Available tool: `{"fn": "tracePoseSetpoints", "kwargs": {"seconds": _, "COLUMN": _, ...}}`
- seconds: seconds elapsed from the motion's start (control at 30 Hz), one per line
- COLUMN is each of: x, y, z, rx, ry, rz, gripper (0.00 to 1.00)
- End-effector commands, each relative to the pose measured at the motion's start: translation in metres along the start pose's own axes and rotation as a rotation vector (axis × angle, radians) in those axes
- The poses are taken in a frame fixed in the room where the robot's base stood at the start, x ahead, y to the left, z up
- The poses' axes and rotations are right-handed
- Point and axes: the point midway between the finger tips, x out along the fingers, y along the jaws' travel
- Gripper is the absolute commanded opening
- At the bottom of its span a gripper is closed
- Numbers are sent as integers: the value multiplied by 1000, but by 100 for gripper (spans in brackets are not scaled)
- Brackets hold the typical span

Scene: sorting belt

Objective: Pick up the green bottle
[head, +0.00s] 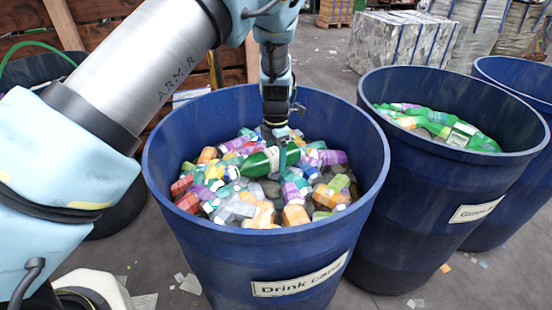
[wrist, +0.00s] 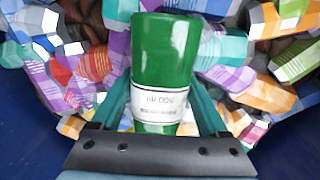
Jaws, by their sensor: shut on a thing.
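The green bottle (wrist: 165,60) has a white label and lies between the two fingers of my gripper (wrist: 165,110) in the wrist view. In the head view the green bottle (head: 258,163) lies tilted across the heap inside the blue bin labelled for drink cans (head: 160,180). My gripper (head: 279,150) reaches down into this bin and is shut on the bottle around its labelled part. I cannot tell whether the bottle touches the cans under it. Part of the bottle is hidden behind the fingers.
Crumpled colourful cans (head: 295,215) fill the bin around the bottle. A second blue bin (head: 400,200) with green items stands to the right, and a third (head: 535,90) beyond it. A dark bin (head: 50,70) stands at the left. Bales (head: 405,40) stand behind.

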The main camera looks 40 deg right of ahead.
Motion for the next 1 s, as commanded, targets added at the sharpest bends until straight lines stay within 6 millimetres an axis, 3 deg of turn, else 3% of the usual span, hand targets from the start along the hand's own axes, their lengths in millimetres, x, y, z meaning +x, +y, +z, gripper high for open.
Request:
{"fn": "tracePoseSetpoints", "kwargs": {"seconds": 0.2, "x": -7, "y": 0, "z": 1, "rx": 0, "ry": -1, "rz": 1, "gripper": 25}}
{"fn": "tracePoseSetpoints", "kwargs": {"seconds": 0.6, "x": -79, "y": 0, "z": 1, "rx": 0, "ry": -3, "rz": 2, "gripper": 25}}
{"fn": "tracePoseSetpoints", "kwargs": {"seconds": 1.0, "x": -113, "y": 0, "z": 0, "rx": 0, "ry": 1, "rz": 0, "gripper": 25}}
